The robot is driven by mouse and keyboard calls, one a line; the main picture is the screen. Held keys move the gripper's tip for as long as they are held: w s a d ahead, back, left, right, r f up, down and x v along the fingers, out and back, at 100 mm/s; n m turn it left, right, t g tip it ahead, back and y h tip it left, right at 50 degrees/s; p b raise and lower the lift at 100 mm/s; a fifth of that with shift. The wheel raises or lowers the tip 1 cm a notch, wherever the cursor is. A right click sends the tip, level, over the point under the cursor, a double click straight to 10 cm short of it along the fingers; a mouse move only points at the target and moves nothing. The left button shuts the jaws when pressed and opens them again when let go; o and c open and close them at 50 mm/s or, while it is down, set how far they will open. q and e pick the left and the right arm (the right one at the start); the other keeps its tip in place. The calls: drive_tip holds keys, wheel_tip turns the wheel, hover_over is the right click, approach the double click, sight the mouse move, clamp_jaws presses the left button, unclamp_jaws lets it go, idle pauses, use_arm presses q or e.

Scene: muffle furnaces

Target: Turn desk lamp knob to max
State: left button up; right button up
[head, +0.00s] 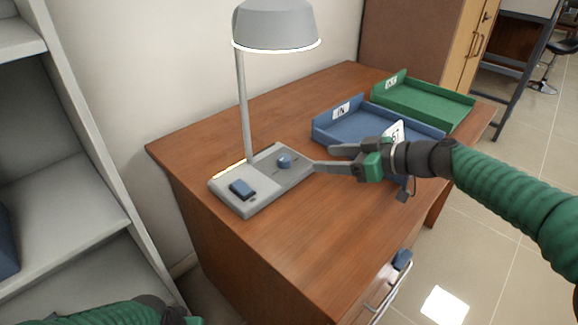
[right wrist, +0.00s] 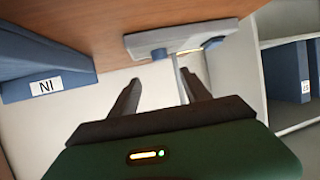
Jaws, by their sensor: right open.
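The grey desk lamp (head: 276,28) stands on the desk, its shade lit along the lower rim.
A blue tray (head: 320,132) marked IN lies behind my right gripper, with a green tray (head: 440,108) beyond it. The wooden desk (head: 270,235) is clear in front of the lamp. Grey shelves (head: 70,190) stand at the left. A drawer handle (head: 385,300) projects at the desk front.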

sight(288, 159)
drive_tip(key=b+x, duration=0.2)
drive_tip(key=x, duration=1.1)
drive_tip(key=shift+f, duration=0.15)
drive_tip(key=shift+d, duration=0.1)
clamp_jaws()
